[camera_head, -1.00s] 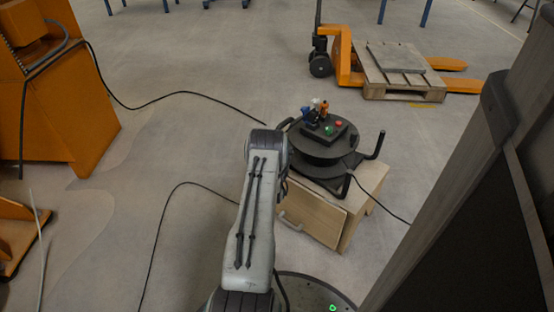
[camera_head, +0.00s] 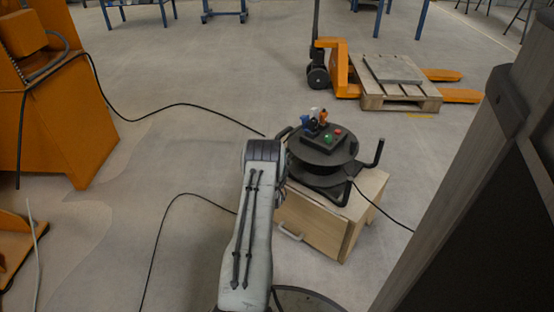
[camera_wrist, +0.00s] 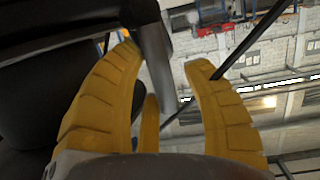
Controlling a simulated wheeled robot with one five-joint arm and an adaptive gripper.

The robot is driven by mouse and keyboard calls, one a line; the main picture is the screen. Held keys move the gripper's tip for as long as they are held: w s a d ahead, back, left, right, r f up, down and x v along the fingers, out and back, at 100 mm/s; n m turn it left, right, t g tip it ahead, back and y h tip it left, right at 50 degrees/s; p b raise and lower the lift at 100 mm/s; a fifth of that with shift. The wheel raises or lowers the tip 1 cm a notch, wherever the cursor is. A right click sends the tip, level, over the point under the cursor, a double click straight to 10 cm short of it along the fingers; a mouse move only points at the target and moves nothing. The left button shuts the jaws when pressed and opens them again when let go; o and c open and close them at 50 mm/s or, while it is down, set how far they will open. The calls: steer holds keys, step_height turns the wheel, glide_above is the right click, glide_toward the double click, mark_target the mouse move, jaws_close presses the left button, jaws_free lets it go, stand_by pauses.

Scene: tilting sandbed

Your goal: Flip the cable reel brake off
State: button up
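The black cable reel (camera_head: 318,158) sits on a small wooden cabinet (camera_head: 325,222) in the head view. A black box with a green and a red button, and blue and orange parts beside it, is on its top. I cannot make out the brake lever for certain. My arm reaches to the reel's left side and hides my gripper in the head view. In the wrist view my gripper (camera_wrist: 166,56) has its yellow fingers apart. A grey bar (camera_wrist: 155,50) shows in the gap between them; I cannot tell whether it touches a finger. Dark round parts of the reel fill the left.
A black cable runs from the reel to the orange machine (camera_head: 65,120) at left. An orange pallet jack (camera_head: 343,70) with a wooden pallet (camera_head: 400,92) stands behind at right. A large grey panel (camera_head: 480,190) fills the right front. Floor left of the reel is mostly open.

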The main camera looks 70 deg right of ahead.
steer(key=shift+o, duration=1)
steer(key=shift+s, duration=0.1)
steer(key=v, duration=1.2)
